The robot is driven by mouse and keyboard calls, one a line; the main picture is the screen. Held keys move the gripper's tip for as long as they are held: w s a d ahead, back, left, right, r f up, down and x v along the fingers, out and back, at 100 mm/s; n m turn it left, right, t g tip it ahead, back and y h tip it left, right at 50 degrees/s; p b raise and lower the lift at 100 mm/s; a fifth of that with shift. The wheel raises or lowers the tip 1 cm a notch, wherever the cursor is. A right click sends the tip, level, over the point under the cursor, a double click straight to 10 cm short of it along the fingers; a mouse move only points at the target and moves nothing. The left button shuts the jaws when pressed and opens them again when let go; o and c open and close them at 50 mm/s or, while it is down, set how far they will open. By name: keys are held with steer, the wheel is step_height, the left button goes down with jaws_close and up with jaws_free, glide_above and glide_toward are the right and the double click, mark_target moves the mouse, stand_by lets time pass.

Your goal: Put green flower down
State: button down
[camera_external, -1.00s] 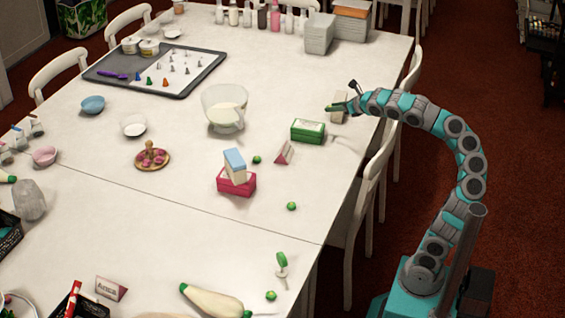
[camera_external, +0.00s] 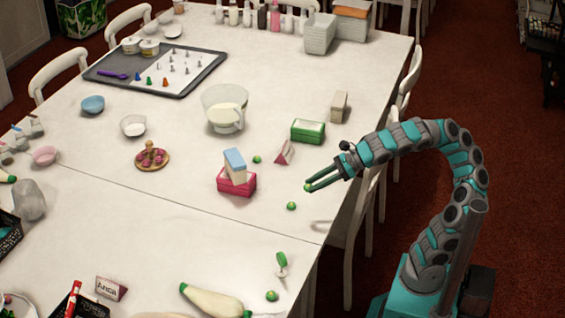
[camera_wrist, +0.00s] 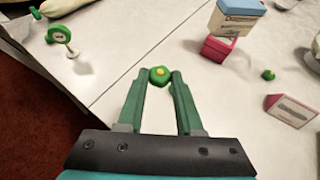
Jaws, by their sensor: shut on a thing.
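My gripper (camera_external: 312,187) is shut on a small green flower (camera_wrist: 159,76) with a yellow centre. The flower sits between the two fingertips in the wrist view, and its green edge also shows at the tips in the external view (camera_external: 307,187). It is held above the white table (camera_external: 190,215), near its right edge; the exact height is hard to tell. Similar green flowers lie on the table: one (camera_external: 291,206) just left of and below my gripper, one (camera_external: 257,159) near the red box, and one (camera_external: 271,296) at the front.
A red box (camera_external: 237,184) with a blue-topped carton (camera_external: 235,165) on it stands left of my gripper. A pink-and-white name card (camera_external: 285,152) and green box (camera_external: 308,131) stand behind it. A green-topped round tool (camera_external: 281,263) is nearer the front.

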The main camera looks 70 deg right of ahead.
steer(key=shift+s+a+f+n+g+y, duration=0.25)
steer(key=shift+s+a+f+n+y, duration=0.15)
steer(key=shift+s+a+f, duration=0.5)
steer(key=shift+s+a+f+n+g+y, duration=0.3)
steer(key=shift+s+a+f+n, duration=0.15)
steer(key=shift+s+a, duration=0.7)
steer(key=shift+s+a+f+n+g+y, duration=0.3)
steer(key=shift+s+a+f, duration=0.45)
steer(key=shift+s+a, duration=0.3)
steer(key=shift+a+f, duration=0.1)
steer(key=shift+f, duration=0.45)
steer(key=p, duration=0.2)
glide_toward(259, 240)
steer(key=w+a, duration=0.1)
steer(key=w+a+r, duration=0.1)
steer(key=shift+w+a+r, duration=0.2)
steer(key=shift+a, duration=0.1)
steer(key=shift+w+f, duration=0.1)
steer(key=shift+w, duration=0.05)
step_height(259, 240, down, 4)
steer(key=shift+r+b, duration=0.2)
steer(key=shift+b, duration=0.35)
steer(key=shift+r, duration=0.1)
